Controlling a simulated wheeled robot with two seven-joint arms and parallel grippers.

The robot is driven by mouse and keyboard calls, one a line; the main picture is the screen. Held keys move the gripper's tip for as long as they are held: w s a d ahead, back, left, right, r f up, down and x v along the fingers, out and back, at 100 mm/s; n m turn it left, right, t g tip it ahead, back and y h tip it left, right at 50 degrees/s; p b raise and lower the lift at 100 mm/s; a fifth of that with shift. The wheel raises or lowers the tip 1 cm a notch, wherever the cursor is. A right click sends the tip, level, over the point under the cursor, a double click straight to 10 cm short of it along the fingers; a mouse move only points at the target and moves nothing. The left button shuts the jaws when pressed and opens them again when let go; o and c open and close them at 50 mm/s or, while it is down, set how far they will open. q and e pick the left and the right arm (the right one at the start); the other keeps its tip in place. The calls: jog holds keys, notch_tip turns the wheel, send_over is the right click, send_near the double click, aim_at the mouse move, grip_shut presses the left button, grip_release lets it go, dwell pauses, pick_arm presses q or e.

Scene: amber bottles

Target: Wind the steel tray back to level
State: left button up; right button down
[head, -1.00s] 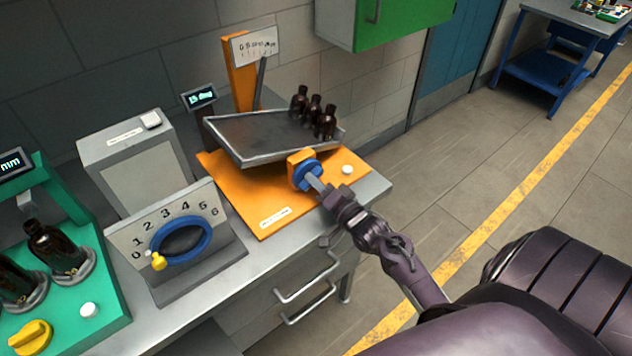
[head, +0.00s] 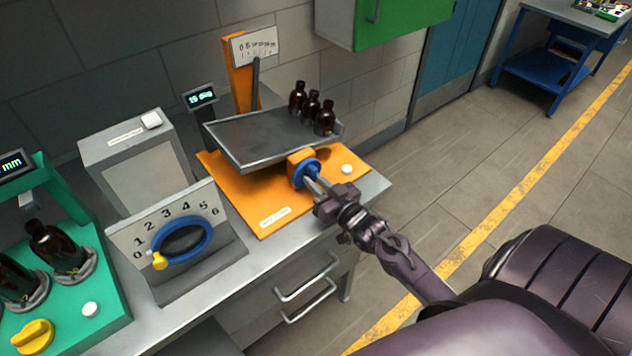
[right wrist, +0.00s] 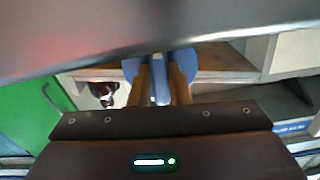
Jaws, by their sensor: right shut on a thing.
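The steel tray (head: 250,140) sits tilted above the orange base (head: 235,200). The bottles stand close together near the right edge. A blue knob (head: 304,173) with a pale bar sits at an orange block under the tray's front. My right gripper (head: 318,187) is shut on the knob's bar; in the right wrist view its fingers (right wrist: 160,88) close on the bar before the blue disc (right wrist: 180,62). My left gripper is out of view.
A small display (head: 200,97) beside the tray seems to read 19 deg. A scale plate (head: 255,46) with a dark pointer stands behind. A numbered dial panel (head: 165,235) and a green bottle station (head: 95,270) stand to the left. A white button (head: 347,169) is right of the knob.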

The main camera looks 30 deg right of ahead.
jog(key=n, duration=0.4)
jog(key=shift+n, duration=0.4)
jog(key=n, duration=0.9)
jog(key=shift+n, duration=2.7)
jog(key=c, duration=1.4)
grip_release()
jog(key=shift+o, duration=0.2)
